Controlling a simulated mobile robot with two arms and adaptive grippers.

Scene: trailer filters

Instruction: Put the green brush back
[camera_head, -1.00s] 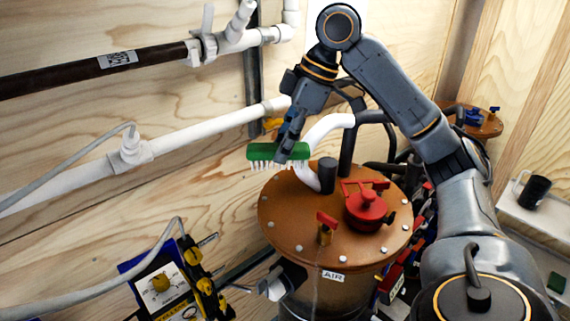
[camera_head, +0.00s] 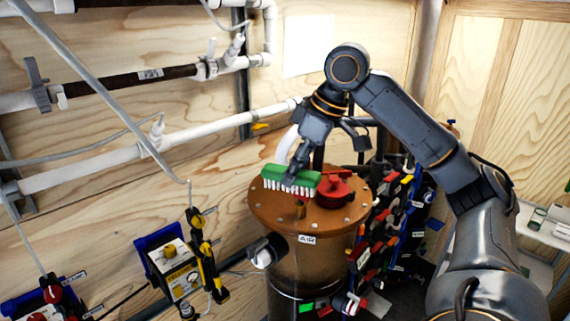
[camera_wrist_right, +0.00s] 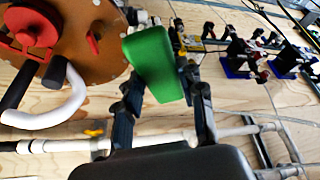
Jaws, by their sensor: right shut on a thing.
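The green brush (camera_head: 275,172) has a green back and white bristles that point down in the head view. My right gripper (camera_head: 297,178) is shut on it and holds it in front of the brown lid of the tank, in the picture; I cannot tell the height above the lid. In the right wrist view the green brush (camera_wrist_right: 155,62) sits between the two fingers of my right gripper (camera_wrist_right: 163,100). My left gripper is not in view.
The tank's brown lid (camera_head: 268,208) carries a red cap (camera_head: 335,190), and a white hose stands behind. White pipes (camera_head: 90,172) run along the wooden wall. A rack of coloured tools (camera_head: 385,225) stands right of the tank. A blue-and-yellow device (camera_head: 175,262) is at lower left.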

